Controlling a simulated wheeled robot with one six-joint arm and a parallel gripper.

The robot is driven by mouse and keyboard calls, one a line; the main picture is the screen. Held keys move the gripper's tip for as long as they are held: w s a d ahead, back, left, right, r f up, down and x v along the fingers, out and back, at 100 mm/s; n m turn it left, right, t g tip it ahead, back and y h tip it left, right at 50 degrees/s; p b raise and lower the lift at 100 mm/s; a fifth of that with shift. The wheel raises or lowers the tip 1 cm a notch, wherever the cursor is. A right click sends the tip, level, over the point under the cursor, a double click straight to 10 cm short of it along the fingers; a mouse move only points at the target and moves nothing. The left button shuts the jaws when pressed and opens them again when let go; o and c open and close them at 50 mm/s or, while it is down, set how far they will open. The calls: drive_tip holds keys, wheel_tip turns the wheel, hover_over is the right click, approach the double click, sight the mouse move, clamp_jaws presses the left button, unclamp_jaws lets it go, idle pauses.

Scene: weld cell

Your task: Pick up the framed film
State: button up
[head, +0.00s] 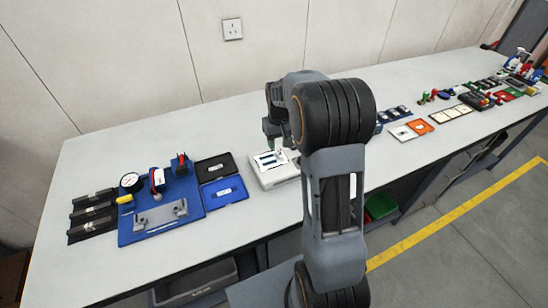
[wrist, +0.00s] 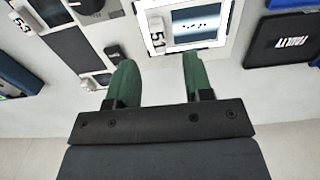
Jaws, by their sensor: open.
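A bright white-framed panel with a blue-grey film-like sheet and small dark marks (wrist: 195,24) shows at the top of the wrist view; I take it as the framed film. A white tag reading "51" stands at its left edge. In the head view, a film-like sheet (head: 267,160) lies on a pale box (head: 277,176). My gripper (wrist: 160,62) is open and empty, with two green fingers apart. The right fingertip overlaps the panel's lower edge in the picture; contact cannot be told. In the head view my gripper (head: 274,138) is partly hidden by my arm, above the box.
A black case (wrist: 285,42) lies to the right in the wrist view. Dark strips and a "53" tag (wrist: 20,24) lie to the left. In the head view, a blue fixture board (head: 135,236) stands left; orange (head: 420,126) and other small cards lie right. The front bench strip is clear.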

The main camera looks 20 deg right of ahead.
sight(279, 151)
drive_tip(key=shift+f+p, duration=0.3)
drive_tip(key=shift+f, duration=1.9)
drive_tip(key=shift+c, duration=0.3)
clamp_jaws()
